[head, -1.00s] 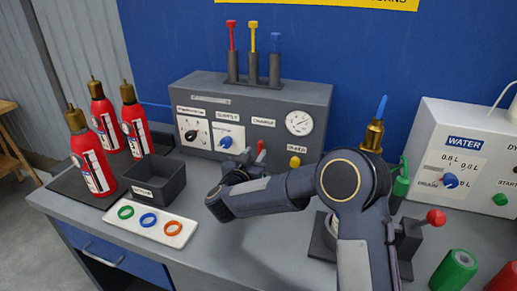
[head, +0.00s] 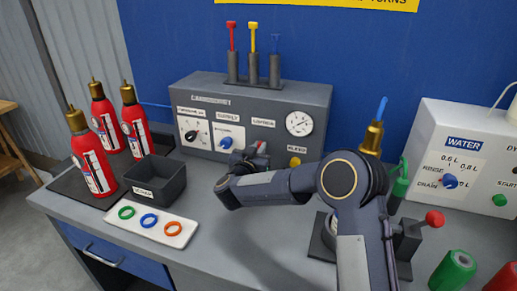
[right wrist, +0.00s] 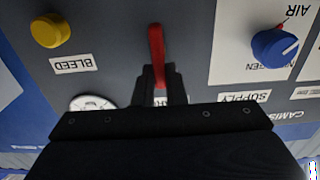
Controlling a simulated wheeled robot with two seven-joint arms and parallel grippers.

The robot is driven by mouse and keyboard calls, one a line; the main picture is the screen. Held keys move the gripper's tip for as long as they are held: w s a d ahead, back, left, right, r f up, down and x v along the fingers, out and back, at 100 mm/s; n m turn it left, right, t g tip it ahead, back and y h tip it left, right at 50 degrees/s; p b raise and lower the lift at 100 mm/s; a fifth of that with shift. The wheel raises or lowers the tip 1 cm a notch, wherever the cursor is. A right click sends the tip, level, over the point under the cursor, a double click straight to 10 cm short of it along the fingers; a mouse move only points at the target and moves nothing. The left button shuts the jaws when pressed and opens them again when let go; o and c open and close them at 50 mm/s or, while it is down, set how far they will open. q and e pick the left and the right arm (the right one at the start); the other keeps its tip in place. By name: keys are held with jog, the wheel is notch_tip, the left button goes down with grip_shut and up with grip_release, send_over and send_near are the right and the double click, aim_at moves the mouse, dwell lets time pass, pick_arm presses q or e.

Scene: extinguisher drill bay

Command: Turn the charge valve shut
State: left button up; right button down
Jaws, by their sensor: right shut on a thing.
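The charge valve is a red lever (head: 262,147) on the front of the grey panel, below its partly blurred label. In the right wrist view the red lever (right wrist: 156,42) stands out from between my fingertips, with the label behind it mostly hidden. My right gripper (head: 250,158) is at the panel front. In the right wrist view the gripper (right wrist: 160,80) is shut on the lever, one finger on each side. The lever's base is hidden by the fingers. My left gripper is not in view.
The blue supply knob (head: 226,142) sits left of the lever, and the yellow bleed button (head: 295,161) right of it. A gauge (head: 299,123) is above. A dark bin (head: 155,180) and a white tray of rings (head: 179,235) stand on the bench to the left.

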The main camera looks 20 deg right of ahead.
jog(key=m+b, duration=0.4)
jog(key=d+f+m+b, duration=0.1)
jog(key=m+b, duration=0.4)
jog(key=s+m+b, duration=0.1)
jog(key=m+b, duration=0.3)
jog(key=b, duration=0.1)
jog(key=shift+d+f+m, duration=0.2)
jog(key=shift+f+m, duration=0.1)
jog(key=shift+f, duration=0.05)
jog(key=m+b, duration=0.3)
jog(key=m, duration=0.1)
jog(key=shift+f+b, duration=0.2)
jog(key=shift+b, duration=0.2)
jog(key=shift+m, duration=0.3)
jog(key=c, duration=1.5)
grip_release()
